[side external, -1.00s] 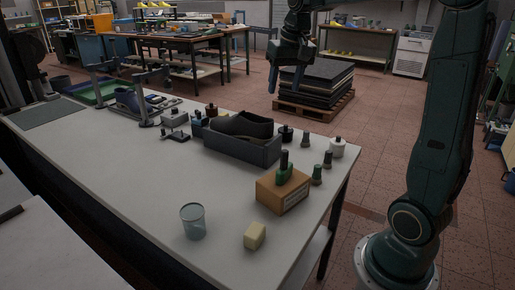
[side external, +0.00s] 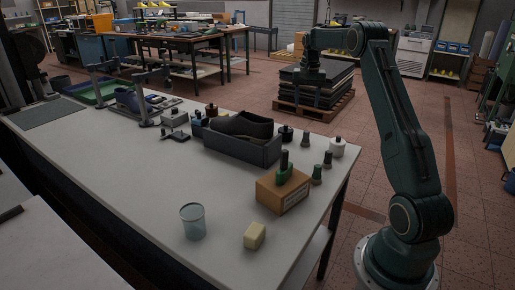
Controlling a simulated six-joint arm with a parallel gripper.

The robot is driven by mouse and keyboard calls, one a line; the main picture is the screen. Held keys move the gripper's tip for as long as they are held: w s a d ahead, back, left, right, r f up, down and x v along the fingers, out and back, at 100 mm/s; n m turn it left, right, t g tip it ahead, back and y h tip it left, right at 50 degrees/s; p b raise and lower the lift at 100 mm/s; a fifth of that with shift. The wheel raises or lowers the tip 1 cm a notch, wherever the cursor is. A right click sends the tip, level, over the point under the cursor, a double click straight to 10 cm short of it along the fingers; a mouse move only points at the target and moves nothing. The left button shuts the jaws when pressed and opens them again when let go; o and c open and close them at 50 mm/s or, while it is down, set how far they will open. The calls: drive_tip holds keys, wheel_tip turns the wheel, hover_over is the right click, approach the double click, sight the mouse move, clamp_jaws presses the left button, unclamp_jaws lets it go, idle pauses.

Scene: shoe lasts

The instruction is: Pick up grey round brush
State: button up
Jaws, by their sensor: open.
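Two small upright grey-green pieces with dark tops, one nearer (side external: 316,175) and one farther (side external: 328,160), stand at the right edge of the table in the side view. They look like round brushes, but they are too small to tell which one is the grey round brush. A green piece with a dark top (side external: 285,168) stands on an orange-brown box (side external: 283,192) just left of them. My gripper (side external: 311,82) is open and empty, pointing down. It is high up, above these pieces in the picture and well apart from them.
A dark grey bin (side external: 243,148) holding a dark shoe-like shape stands behind the box. A white jar (side external: 337,147) and a dark-capped bottle (side external: 286,133) are close by. A clear cup (side external: 193,222) and yellow block (side external: 255,236) are in front. The table's left front is clear.

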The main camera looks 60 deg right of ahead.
sight(307, 131)
drive_tip(key=shift+s+d+f, duration=0.2)
drive_tip(key=shift+d+f, duration=0.45)
drive_tip(key=shift+d, duration=0.15)
drive_tip(key=shift+f, duration=0.1)
drive_tip(key=shift+f, duration=4.2)
drive_tip(key=shift+f, duration=2.6)
drive_tip(key=c, duration=1)
